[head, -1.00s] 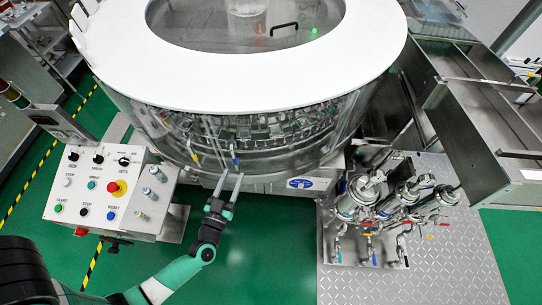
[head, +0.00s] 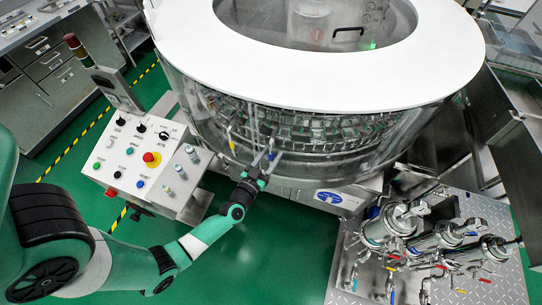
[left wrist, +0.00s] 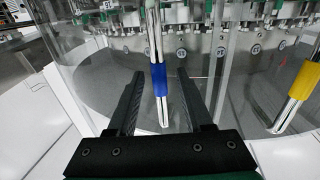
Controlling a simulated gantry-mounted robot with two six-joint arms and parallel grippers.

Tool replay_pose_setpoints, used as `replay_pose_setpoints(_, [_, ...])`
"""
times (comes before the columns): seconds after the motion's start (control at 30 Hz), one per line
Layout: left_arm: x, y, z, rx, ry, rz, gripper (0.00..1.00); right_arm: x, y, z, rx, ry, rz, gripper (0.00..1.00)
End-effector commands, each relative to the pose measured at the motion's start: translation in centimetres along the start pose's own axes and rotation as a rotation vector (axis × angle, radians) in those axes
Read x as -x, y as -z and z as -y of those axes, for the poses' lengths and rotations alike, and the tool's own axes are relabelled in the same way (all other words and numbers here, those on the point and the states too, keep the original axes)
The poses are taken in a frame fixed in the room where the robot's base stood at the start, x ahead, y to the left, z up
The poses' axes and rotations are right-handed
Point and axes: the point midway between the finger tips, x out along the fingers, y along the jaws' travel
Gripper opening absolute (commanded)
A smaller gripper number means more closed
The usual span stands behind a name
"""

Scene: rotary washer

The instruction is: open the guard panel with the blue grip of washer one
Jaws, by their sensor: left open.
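Washer one is a large round machine with a white top ring (head: 400,85) and a clear curved guard (head: 190,105). A metal handle with a blue grip (head: 271,156) hangs upright on its front. In the left wrist view, the blue grip (left wrist: 161,80) is in the middle, in line with the gap between my fingers. My left gripper (head: 262,157) is open at the handle, and its fingers (left wrist: 160,74) appear on either side of it. I cannot tell whether they touch it. The guard panel looks closed. My right gripper is not in view.
A second handle with a yellow grip (left wrist: 303,80) is to the right in the left wrist view. A control box (head: 145,150) with buttons stands left of the washer. Steel filter housings (head: 430,240) stand at the right. Green floor (head: 290,250) is clear below.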

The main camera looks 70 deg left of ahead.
Motion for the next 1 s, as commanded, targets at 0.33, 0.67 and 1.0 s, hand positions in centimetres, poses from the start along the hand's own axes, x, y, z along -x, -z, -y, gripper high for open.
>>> replay_pose_setpoints(0.33, [-0.38, 0.05, 0.01, 0.0, 0.0, 0.0, 0.42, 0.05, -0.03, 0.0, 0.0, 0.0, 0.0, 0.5])
replay_pose_setpoints(0.67, [-0.36, 0.05, 0.0, 0.0, 0.0, 0.0, 0.0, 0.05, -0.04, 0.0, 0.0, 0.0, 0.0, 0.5])
replay_pose_setpoints(1.0, [-0.36, 0.05, 0.0, 0.0, 0.0, -0.001, 0.0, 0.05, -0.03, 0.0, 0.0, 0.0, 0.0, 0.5])
